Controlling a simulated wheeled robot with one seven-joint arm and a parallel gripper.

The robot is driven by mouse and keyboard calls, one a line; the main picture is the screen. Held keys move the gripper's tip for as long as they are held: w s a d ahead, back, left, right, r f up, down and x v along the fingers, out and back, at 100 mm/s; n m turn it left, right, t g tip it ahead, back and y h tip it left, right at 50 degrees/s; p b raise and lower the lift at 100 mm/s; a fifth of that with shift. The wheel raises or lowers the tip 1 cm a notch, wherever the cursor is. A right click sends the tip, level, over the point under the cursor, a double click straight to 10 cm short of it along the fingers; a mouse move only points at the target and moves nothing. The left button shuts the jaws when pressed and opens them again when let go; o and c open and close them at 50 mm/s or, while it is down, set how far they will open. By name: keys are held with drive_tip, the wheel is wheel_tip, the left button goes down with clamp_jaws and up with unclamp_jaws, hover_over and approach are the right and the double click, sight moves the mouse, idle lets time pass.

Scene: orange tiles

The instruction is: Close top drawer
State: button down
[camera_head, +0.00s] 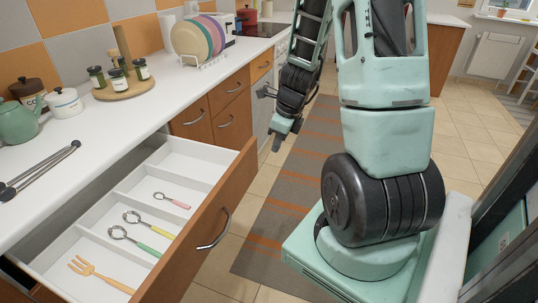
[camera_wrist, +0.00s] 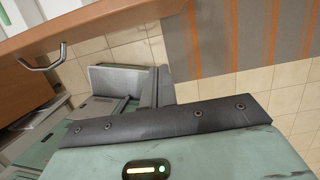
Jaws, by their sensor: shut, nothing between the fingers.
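The top drawer (camera_head: 196,238) is pulled far out from under the white counter. Its wooden front carries a curved metal handle (camera_head: 216,232). Inside are white compartments with a pink-handled tool (camera_head: 172,200), a yellow-handled tool, a green-handled tool and an orange fork (camera_head: 98,276). My gripper (camera_head: 277,143) is shut and empty, pointing down over the floor beyond the drawer's far end, apart from the drawer front. In the wrist view the drawer handle (camera_wrist: 42,60) shows at upper left, and my gripper's fingers (camera_wrist: 152,88) are near the middle.
Other closed drawers (camera_head: 230,88) line the counter behind the open one. The counter (camera_head: 128,125) holds a teapot, jars on a round board, tongs and a plate rack. A striped rug (camera_head: 290,190) lies on the tiled floor, clear beside the drawer.

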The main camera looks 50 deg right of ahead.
sight(257, 161)
drive_tip(key=shift+w+a+f+b, duration=0.2)
drive_tip(key=shift+w+a+f, duration=0.15)
drive_tip(key=shift+w+f, duration=0.9)
drive_tip(key=shift+w+a+f+b, duration=0.25)
drive_tip(key=shift+w+f, duration=0.45)
drive_tip(key=shift+f, duration=0.9)
drive_tip(key=shift+w+a+f+b, duration=0.1)
drive_tip(key=shift+w+a+f, duration=0.3)
drive_tip(key=shift+w+f, duration=0.85)
drive_tip(key=shift+s+f, duration=0.2)
drive_tip(key=shift+s, duration=0.05)
drive_tip(key=shift+w, duration=0.1)
